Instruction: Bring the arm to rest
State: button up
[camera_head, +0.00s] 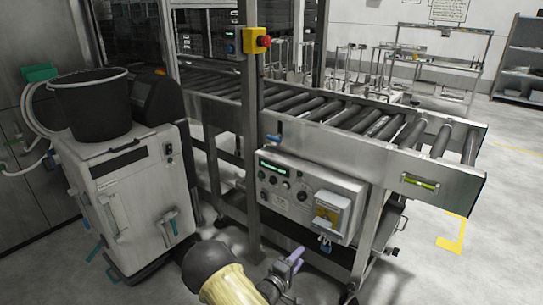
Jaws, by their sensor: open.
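My arm shows low in the head view, with a dark rounded joint and a cream sleeve near the bottom edge. My gripper (289,265), grey with a pale purple part, is beside the sleeve, in front of the machine's control box. It is small in the picture and I see nothing held in it. The lower part of my arm is cut off by the bottom edge.
A roller conveyor (432,158) with a control box (290,192) stands close ahead. A yellow post head (256,40) carries a red button. A white cabinet (128,190) bearing a black bucket (90,105) stands left. Open floor (470,275) lies right.

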jog(key=s+d+r+m+g+y, duration=0.2)
jog(key=s+r+m+g+y, duration=0.5)
jog(key=s, duration=0.5)
jog(key=s+d+r+m+g+y, duration=0.25)
jog(key=s+r+g+y, duration=0.2)
jog(key=s+r, duration=0.6)
notch_tip(320, 180, up, 22)
jog(key=s+p, duration=0.3)
jog(key=p, duration=2.1)
jog(key=shift+a+t, duration=0.35)
jog(key=shift+a, duration=0.05)
jog(key=shift+f, duration=0.2)
